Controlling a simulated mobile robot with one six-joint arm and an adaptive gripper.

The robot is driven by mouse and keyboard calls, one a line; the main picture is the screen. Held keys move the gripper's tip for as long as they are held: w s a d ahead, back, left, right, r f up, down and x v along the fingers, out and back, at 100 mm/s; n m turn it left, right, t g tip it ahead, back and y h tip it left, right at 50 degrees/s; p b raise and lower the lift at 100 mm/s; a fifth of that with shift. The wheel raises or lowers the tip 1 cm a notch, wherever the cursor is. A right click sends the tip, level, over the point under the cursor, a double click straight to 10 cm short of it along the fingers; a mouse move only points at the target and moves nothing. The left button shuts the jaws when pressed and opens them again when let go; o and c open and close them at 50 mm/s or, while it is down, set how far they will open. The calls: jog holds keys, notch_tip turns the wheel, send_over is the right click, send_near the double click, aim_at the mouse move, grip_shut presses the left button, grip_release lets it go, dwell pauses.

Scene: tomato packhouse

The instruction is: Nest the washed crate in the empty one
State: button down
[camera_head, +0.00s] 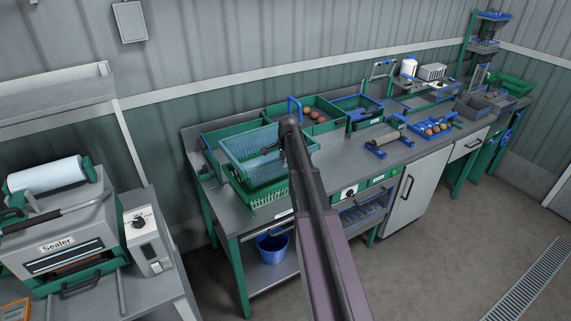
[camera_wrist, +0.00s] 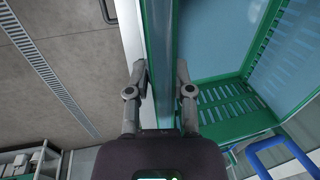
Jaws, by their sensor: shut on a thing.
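My gripper (camera_wrist: 161,78) is shut on the near rim of a blue-teal crate (camera_head: 238,168), one finger on each side of the wall. The wrist view shows the gripped crate wall (camera_wrist: 161,35) running between the fingers. In the head view my arm hides part of the crate's right side and most of my gripper. A brighter green slotted crate (camera_head: 268,211) sits on the bench directly beneath. The teal crate is over it and appears slightly tilted. I cannot tell whether they touch or how far one is inside the other.
Behind are a green bin with tomatoes (camera_head: 318,115) and a blue handle (camera_head: 294,106), close to my arm. To the right stand a blue-framed roller stand (camera_head: 388,143) and a blue tray of tomatoes (camera_head: 434,128). A sealer (camera_head: 65,245) stands on a separate left bench.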

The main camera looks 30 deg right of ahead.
aim_at(282, 182)
jog(key=shift+w, duration=0.4)
jog(key=shift+s+f+b+x, duration=0.1)
jog(key=shift+s+b+x, duration=0.2)
jog(key=shift+b+x, duration=1.1)
jog(key=shift+s+f+b+x, duration=0.1)
jog(key=shift+s+b+x, duration=0.2)
jog(key=shift+b+x, duration=1.1)
jog(key=shift+s+b+x, duration=0.3)
jog(key=shift+b+x, duration=1)
jog(key=shift+b, duration=0.1)
jog(key=shift+f+b, duration=0.6)
jog(key=shift+c, duration=2.1)
grip_release()
jog(key=shift+s, duration=0.1)
jog(key=c, duration=0.3)
jog(key=shift+r, duration=0.1)
jog(key=shift+w+p+v, duration=0.25)
jog(key=shift+p+v, duration=0.85)
jog(key=shift+p, duration=0.1)
jog(key=shift+w+p+v, duration=0.25)
jog(key=shift+p+v, duration=0.9)
jog(key=shift+w+p+v, duration=0.25)
jog(key=shift+p+v, duration=0.85)
jog(key=shift+p, duration=0.1)
